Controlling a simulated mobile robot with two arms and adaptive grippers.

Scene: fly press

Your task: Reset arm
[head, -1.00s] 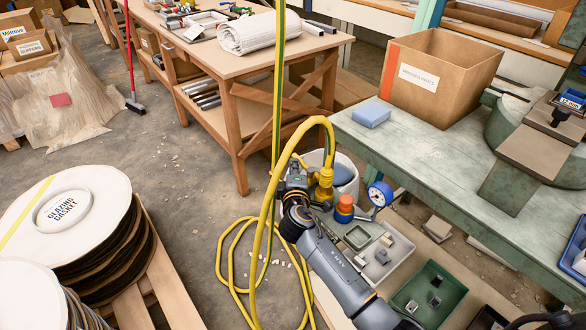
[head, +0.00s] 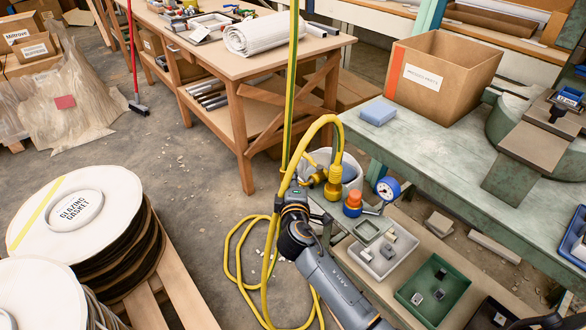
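One of my arms comes in from the bottom edge, right of centre. Its grey link slants up and left to a dark wrist. I take it for my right arm. The dark end with my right gripper (head: 296,203) is beside the yellow hose (head: 328,122), partly overlapped by it. I cannot make out the fingertips, nor whether they hold anything. My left gripper is not in view.
A green workbench (head: 440,150) at right carries a blue sponge (head: 377,113) and a cardboard box (head: 440,75). Low beside it are a pressure gauge (head: 388,188) and a green tray (head: 433,290). Gasket reels (head: 75,215) stand on a pallet at left. A wooden table (head: 225,60) stands behind.

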